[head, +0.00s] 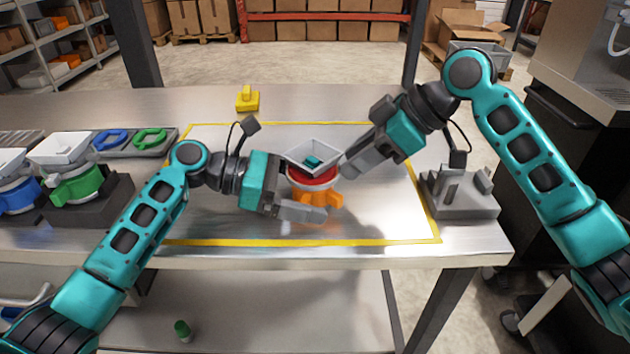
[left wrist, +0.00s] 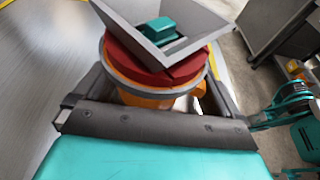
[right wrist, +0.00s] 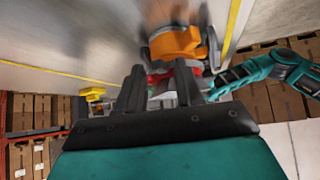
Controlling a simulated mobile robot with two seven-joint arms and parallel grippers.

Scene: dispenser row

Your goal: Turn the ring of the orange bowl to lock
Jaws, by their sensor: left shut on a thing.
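The orange bowl (head: 331,198) stands upright on the table under a red ring (head: 318,180) and a square grey hopper (head: 310,150) with a teal piece inside. My left gripper (head: 300,195) is shut on the orange bowl, one finger along its near side. The left wrist view shows the bowl (left wrist: 140,99) between the fingers, below the red ring (left wrist: 150,68). My right gripper (head: 348,168) is open, its fingertips close to the right of the ring and hopper. In the right wrist view the red ring (right wrist: 158,76) lies just beyond its parted fingers; contact cannot be told.
A yellow block (head: 247,100) sits at the back. Green (head: 80,187) and blue (head: 18,196) dispensers and a tray (head: 175,150) with blue and green rings stand left. A grey fixture (head: 460,203) stands right. The yellow-outlined area is otherwise mostly clear.

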